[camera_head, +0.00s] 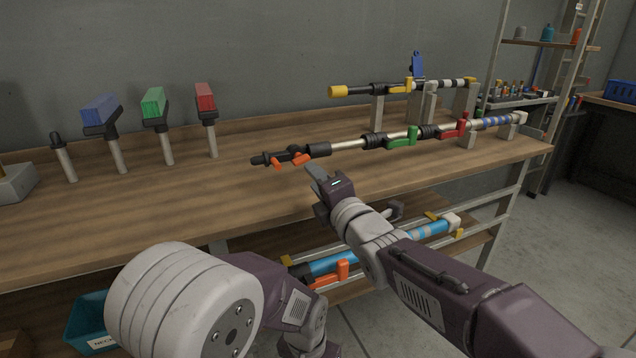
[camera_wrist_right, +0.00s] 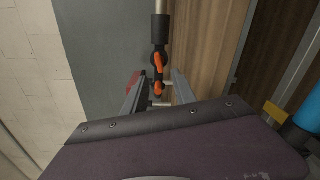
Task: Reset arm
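My right arm reaches in from the lower right. My left arm shows at the bottom left, bent low in front of the bench, and its gripper is not in view.
The wooden bench (camera_head: 190,200) carries blue (camera_head: 101,109), green (camera_head: 153,102) and red (camera_head: 205,97) topped posts. A yellow-ended rod (camera_head: 380,89) rests on stands behind the lower rod. A blue tube (camera_head: 335,264) lies on the lower shelf. A teal bin (camera_head: 88,325) stands below left.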

